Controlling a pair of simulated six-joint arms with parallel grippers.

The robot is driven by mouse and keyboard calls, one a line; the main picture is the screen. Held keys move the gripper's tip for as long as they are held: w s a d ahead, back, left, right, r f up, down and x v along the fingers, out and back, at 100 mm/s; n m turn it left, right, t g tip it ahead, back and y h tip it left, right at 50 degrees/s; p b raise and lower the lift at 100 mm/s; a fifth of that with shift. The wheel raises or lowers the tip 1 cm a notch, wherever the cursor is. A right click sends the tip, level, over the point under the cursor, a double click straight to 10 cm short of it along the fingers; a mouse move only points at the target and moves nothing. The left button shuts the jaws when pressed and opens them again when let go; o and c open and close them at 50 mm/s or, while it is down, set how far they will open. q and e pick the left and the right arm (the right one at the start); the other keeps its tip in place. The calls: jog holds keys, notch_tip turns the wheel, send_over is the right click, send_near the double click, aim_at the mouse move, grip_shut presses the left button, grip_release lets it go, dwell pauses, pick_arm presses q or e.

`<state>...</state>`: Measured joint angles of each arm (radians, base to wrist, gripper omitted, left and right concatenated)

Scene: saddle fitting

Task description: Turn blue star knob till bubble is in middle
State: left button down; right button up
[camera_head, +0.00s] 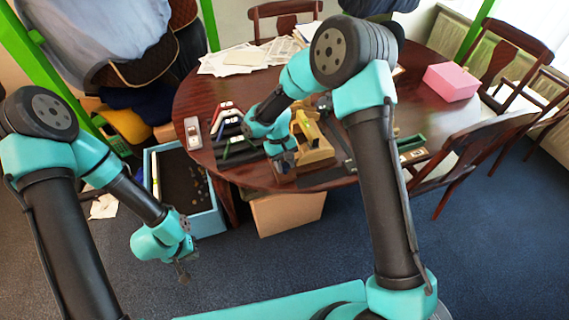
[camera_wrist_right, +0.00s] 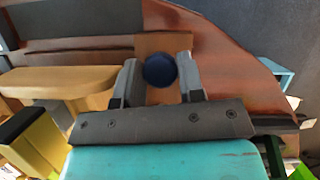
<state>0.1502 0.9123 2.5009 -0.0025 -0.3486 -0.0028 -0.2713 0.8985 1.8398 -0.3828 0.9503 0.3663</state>
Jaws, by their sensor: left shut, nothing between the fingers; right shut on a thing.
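The blue star knob (camera_wrist_right: 159,70) is a dark blue round shape in the right wrist view, in front of a brown wooden block (camera_wrist_right: 165,43). My right gripper (camera_wrist_right: 160,77) is shut on the knob, one finger at each side of it. In the head view my right gripper (camera_head: 286,165) is at the table's near edge, and the knob is hidden there. A yellow piece (camera_head: 306,126) sits on a tan wooden block (camera_head: 314,152) beside my right arm. My left gripper (camera_head: 183,273) is shut and empty, low over the floor. I cannot make out the bubble.
The round wooden table (camera_head: 195,95) carries papers (camera_head: 240,58), a pink box (camera_head: 451,82), a grey device (camera_head: 193,133) and a green-edged tray (camera_head: 411,145). A blue bin (camera_head: 207,222) stands below the table's left edge. Chairs (camera_head: 480,150) stand at the right.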

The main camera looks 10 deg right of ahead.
jog(key=m+y, duration=0.1)
jog(key=m, duration=0.3)
jog(key=shift+d+m+y, duration=0.1)
jog(key=shift+m+y, duration=0.3)
jog(key=o, duration=0.9)
jog(key=v, duration=1.7)
jog(key=shift+w+r, duration=0.15)
jog(key=shift+w, duration=0.15)
